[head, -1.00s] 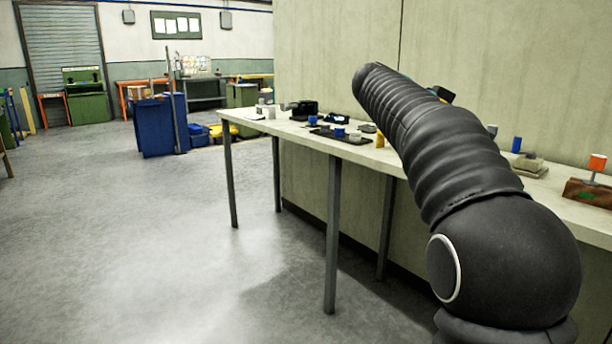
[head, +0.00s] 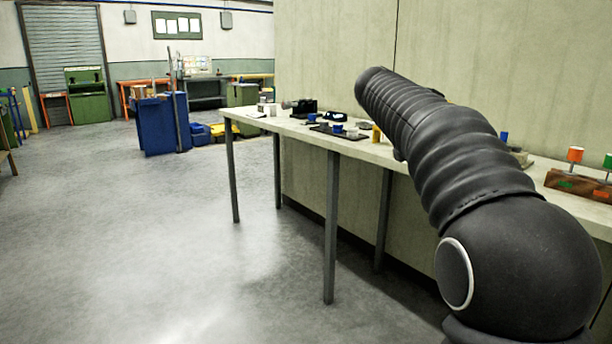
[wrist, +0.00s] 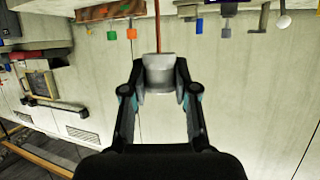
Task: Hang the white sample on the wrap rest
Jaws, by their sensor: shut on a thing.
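In the wrist view my gripper (wrist: 159,88) is shut on a pale grey-white piece (wrist: 159,68), likely the white sample, held between its two fingertips. In the head view my arm hides the gripper and the piece. I cannot tell for sure which thing is the wrap rest. A brown block (head: 575,184) with an orange piece (head: 575,155) and a green piece (head: 608,161) above it stands on the bench at the right; it also shows at the top left of the wrist view (wrist: 95,13). A beige, partly hidden item (head: 522,157) sits left of it, near a blue piece (head: 504,137).
The long bench (head: 255,122) runs along a pale wall, with a black tray (head: 335,134), a yellow piece (head: 377,133) and small items on it. Blue bins (head: 160,125) stand beyond it. The floor (head: 130,240) at the left is clear.

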